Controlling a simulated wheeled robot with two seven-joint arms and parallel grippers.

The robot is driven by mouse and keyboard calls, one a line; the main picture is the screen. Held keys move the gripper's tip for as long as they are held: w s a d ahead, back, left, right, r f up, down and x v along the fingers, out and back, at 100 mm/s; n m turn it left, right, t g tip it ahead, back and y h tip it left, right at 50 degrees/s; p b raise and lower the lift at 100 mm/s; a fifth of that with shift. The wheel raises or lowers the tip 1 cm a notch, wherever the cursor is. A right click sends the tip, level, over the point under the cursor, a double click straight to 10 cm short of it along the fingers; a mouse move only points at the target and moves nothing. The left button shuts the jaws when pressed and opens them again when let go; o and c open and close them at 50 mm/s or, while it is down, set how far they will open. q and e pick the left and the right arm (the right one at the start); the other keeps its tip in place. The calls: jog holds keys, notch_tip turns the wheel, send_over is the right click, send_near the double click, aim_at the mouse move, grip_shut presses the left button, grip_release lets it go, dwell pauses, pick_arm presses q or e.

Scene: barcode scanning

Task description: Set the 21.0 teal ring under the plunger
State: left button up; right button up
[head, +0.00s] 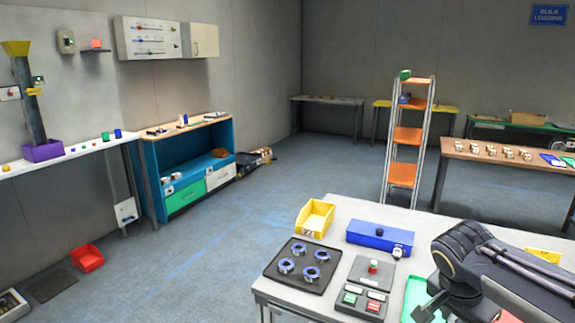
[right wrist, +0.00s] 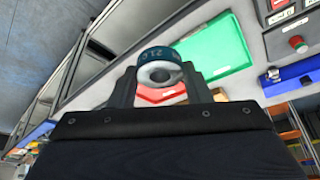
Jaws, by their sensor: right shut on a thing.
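In the right wrist view my right gripper (right wrist: 160,88) is shut on a teal ring (right wrist: 158,57). The ring has a pale metal face with a round hole, and light digits on its rim that are hard to read. It is held clear of the surfaces behind it. In the head view my right arm covers the lower right, and its gripper and the ring are not seen. I cannot clearly make out the plunger. My left gripper is not in view.
The near table (head: 340,207) holds a black tray (head: 273,270) with several blue-silver rings, a yellow bin (head: 314,219), a grey panel with a red knob (head: 373,267), and a button box (head: 362,301). A green tray (right wrist: 215,48) and a red tray (right wrist: 160,93) lie behind the held ring.

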jog(key=shift+a+f+n, duration=0.35)
jog(key=shift+a+n, duration=0.05)
jog(key=shift+a, duration=0.4)
jog(key=w+a+f+n+t+y, duration=0.1)
jog(key=w+a+f+n, duration=0.25)
jog(key=f, duration=0.25)
jog(key=w+a+f+n+t+y, duration=0.1)
jog(key=w+a+f+n, duration=0.1)
jog(key=a+f+n, duration=0.3)
jog(key=w+a+f+n+y, duration=0.2)
jog(key=w+a+f+n, duration=0.1)
jog(key=f, duration=0.3)
jog(key=s+f, duration=0.3)
jog(key=f, duration=0.3)
jog(key=shift+s+a+f+t, duration=0.25)
jog(key=shift+s+a+t, duration=0.05)
jog(key=shift+s+a, duration=0.05)
jog(key=shift+n, duration=0.25)
